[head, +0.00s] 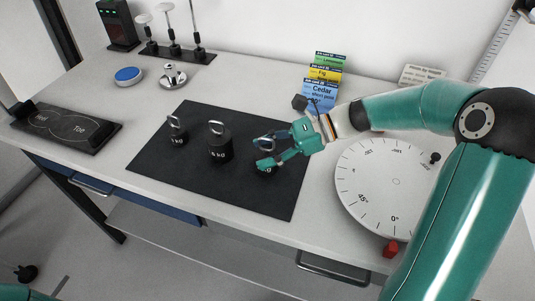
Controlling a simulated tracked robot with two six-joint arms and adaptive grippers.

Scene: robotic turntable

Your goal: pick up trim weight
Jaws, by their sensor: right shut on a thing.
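Three dark kettle-shaped weights with loop handles are on a black mat (240,188). The left one (177,137) is small, and the middle one (220,149) is the largest and has white lettering. My right gripper (265,153) is at the right weight (266,171), shut on it around its handle. The fingers hide much of this weight, and I cannot tell whether it touches the mat. No weight has a readable "trim" label. My left gripper is out of view.
A white turntable dial (375,190) with angle marks lies right of the mat, a red block (390,249) at its front edge. Coloured cards (322,90) stand behind. A black footplate (66,128), a blue disc (128,75) and a chrome part (173,77) sit left.

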